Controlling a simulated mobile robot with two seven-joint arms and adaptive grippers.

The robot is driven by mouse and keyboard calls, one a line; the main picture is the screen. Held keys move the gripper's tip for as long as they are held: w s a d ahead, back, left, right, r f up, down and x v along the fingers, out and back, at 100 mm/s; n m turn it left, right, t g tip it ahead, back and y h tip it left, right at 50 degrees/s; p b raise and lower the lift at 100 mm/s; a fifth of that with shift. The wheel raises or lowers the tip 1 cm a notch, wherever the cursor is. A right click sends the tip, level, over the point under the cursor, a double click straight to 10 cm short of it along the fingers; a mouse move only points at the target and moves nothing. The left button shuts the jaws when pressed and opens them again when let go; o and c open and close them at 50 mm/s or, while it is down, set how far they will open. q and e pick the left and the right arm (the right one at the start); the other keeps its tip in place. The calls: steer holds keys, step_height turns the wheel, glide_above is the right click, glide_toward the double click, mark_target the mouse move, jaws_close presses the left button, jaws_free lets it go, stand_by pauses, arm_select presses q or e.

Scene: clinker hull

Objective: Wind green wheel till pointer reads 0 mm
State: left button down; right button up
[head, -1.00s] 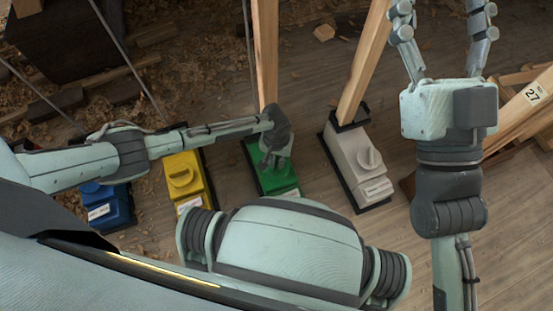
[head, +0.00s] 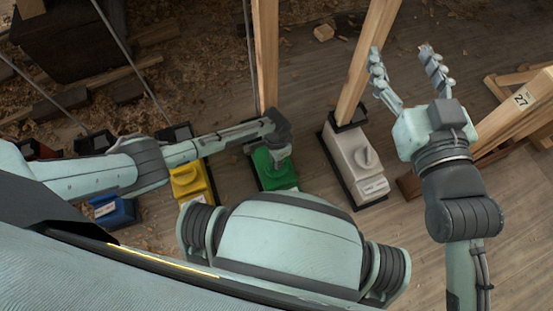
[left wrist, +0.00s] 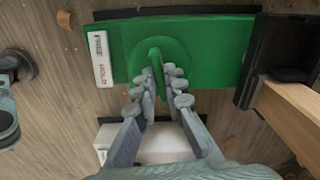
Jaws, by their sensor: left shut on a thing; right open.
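The green block (head: 262,172) with the green wheel stands on the floor at the middle of the head view. In the left wrist view the green wheel (left wrist: 183,53) is a round disc with a raised grip bar (left wrist: 154,58) across it. My left gripper (head: 277,160) reaches down over it, and in the left wrist view its fingers (left wrist: 158,82) are shut on the bar from both sides. A white label (left wrist: 100,60) with red and dark lettering lies at one end. I can make out no pointer or millimetre scale. My right gripper (head: 401,52) is open and empty.
A yellow block (head: 188,178) and a blue block (head: 113,212) stand to the left, a light grey block (head: 352,160) to the right. Wooden posts rise from the green and grey blocks. A timber trestle marked 27 (head: 520,100) stands at right.

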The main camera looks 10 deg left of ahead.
arm_select(q)
steer(key=shift+m, duration=0.6)
steer(key=c, duration=1.6)
jaws_free()
steer(key=shift+r, duration=0.15)
step_height(320, 180, up, 12)
